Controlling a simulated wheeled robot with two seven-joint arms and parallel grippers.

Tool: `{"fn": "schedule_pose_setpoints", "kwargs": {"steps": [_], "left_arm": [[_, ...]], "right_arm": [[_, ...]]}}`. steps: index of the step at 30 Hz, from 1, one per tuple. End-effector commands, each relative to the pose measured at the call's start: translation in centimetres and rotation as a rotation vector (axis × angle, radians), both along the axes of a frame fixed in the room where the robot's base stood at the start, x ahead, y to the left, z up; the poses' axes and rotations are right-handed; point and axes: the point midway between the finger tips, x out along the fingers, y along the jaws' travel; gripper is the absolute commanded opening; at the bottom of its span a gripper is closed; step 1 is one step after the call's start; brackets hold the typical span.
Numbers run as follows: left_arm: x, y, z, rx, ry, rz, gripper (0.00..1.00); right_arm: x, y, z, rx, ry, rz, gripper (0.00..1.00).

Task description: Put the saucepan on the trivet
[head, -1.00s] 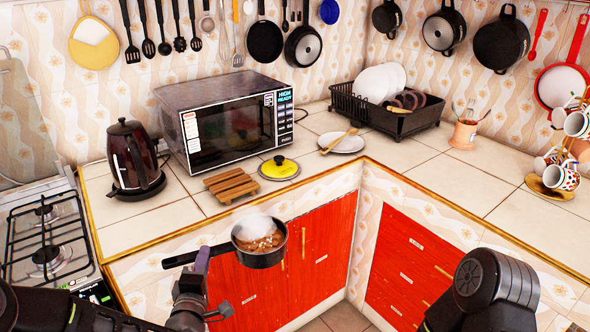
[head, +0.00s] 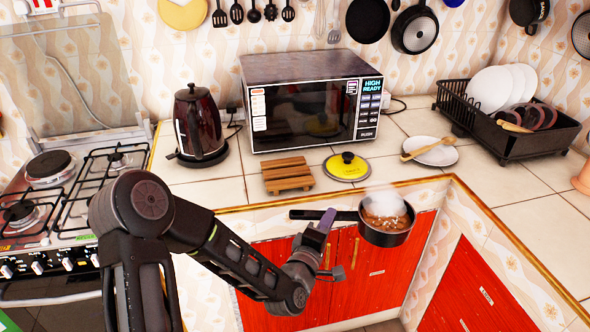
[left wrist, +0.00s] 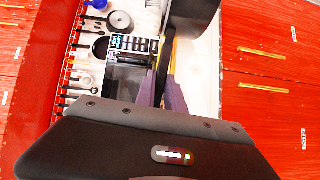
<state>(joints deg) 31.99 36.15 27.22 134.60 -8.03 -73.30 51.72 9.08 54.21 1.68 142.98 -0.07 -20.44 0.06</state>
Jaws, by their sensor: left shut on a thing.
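The saucepan (head: 386,222) is small and dark, with brown food in it and steam above. It is level in the air in front of the counter edge, right of and nearer than the trivet. My left gripper (head: 328,218) is shut on its dark handle (head: 302,214). In the left wrist view the purple fingers (left wrist: 164,88) close around the handle, and part of the dark pan (left wrist: 192,28) shows at the top. The trivet (head: 287,176), made of brown wooden slats, lies bare on the counter before the microwave. My right gripper is out of view.
A yellow lid (head: 346,166) lies just right of the trivet. The microwave (head: 312,105) stands behind both, the kettle (head: 199,128) to the left. A plate with a wooden spoon (head: 430,151) and a dish rack (head: 508,138) are right. A gas stove (head: 75,195) is far left.

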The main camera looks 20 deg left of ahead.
Motion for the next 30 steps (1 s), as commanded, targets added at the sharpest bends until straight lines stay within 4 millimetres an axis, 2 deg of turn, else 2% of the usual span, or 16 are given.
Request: {"fn": "schedule_pose_setpoints", "kwargs": {"steps": [11, 17, 23, 27, 30], "left_arm": [[0.4, 0.3, 0.5, 0.0, -0.01, -0.003, 0.0], [2.3, 2.5, 1.5, 0.002, -0.015, -0.019, 0.0], [5.3, 7.7, 4.1, 0.003, -0.016, -0.044, 0.0], [6.7, 13.1, 6.8, 0.002, -0.015, -0.036, 0.0], [6.9, 17.2, 9.1, 0.001, -0.014, -0.01, 0.0]], "right_arm": [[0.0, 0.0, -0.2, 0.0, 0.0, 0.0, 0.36], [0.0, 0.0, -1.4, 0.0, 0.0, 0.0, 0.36], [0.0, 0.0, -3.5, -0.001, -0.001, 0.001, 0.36], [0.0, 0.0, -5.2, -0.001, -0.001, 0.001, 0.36], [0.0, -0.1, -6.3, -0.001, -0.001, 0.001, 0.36]]}}
